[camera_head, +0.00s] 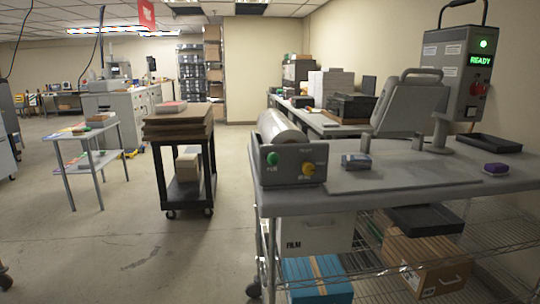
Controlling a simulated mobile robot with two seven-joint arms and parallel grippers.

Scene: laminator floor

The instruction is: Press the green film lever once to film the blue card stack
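The green film lever (272,158) shows as a round green knob on the dark front panel of the film roll unit (290,162), at the left end of the grey worktable. The small label under it is too small to read surely. A small blue-grey card stack (356,161) lies on the worktable (420,180), right of the panel and in front of the tilted grey machine (405,105). Neither of my grippers is in view.
A yellow knob (308,169) sits beside the green one. A purple stack (496,168) and black tray (488,143) lie at the right. The control box (458,75) reads READY with a green lamp. A dark cart (186,190) stands left; floor between is clear.

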